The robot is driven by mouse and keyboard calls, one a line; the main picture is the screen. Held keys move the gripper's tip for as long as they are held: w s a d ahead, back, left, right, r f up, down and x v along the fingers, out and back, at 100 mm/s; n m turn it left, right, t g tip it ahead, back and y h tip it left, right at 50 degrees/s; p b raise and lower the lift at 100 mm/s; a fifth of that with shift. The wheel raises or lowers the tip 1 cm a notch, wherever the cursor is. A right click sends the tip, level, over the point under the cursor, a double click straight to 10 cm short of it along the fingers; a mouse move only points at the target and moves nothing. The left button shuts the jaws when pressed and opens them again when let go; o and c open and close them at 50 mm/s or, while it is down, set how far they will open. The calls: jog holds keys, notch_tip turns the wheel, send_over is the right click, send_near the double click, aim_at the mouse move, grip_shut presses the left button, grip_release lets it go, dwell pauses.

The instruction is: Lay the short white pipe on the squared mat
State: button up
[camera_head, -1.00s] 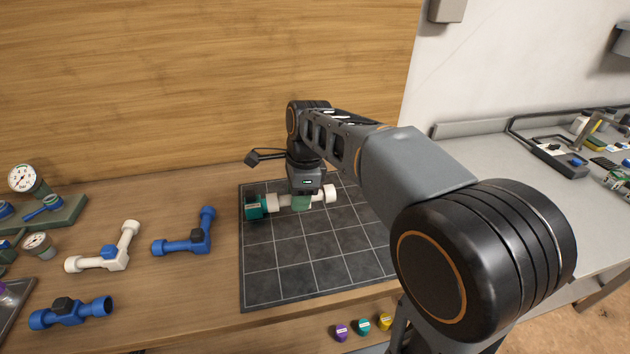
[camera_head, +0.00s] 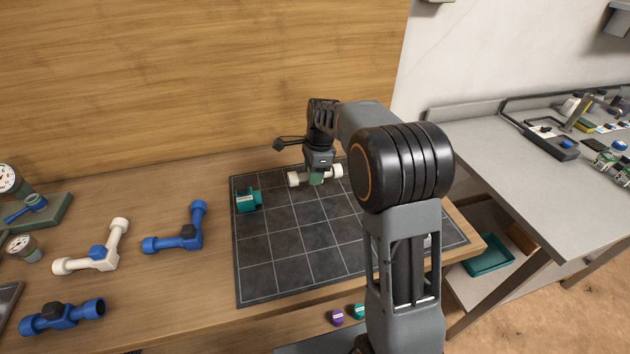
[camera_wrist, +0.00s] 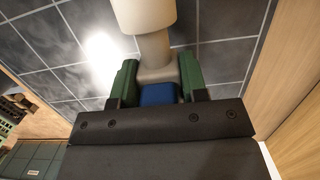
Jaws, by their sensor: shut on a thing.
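The short white pipe (camera_head: 293,179) is straight with wider collars at its ends. My gripper (camera_head: 317,179) is shut on its middle, over the far part of the dark squared mat (camera_head: 285,245). In the wrist view, the pipe (camera_wrist: 143,14) runs up from between the green fingers (camera_wrist: 157,80), with a blue block (camera_wrist: 157,94) at the grip. The fingers hide part of the pipe. I cannot tell whether the pipe touches the mat.
A teal fitting (camera_head: 248,200) lies on the mat, left of the pipe and apart from it. A blue elbow (camera_head: 178,238), a white elbow (camera_head: 92,256) and a blue straight piece (camera_head: 62,317) lie left of the mat. The mat's near and middle squares are clear.

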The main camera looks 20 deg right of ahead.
aim_at(315, 190)
jog(key=shift+w+d+f, duration=0.15)
jog(key=shift+f, duration=0.1)
jog(key=shift+w+d+f, duration=0.1)
jog(key=shift+f, duration=0.8)
jog(key=shift+w+d+f, duration=0.1)
jog(key=shift+f, duration=0.8)
jog(key=shift+f, duration=0.1)
jog(key=o, duration=1)
jog(key=shift+c, duration=0.2)
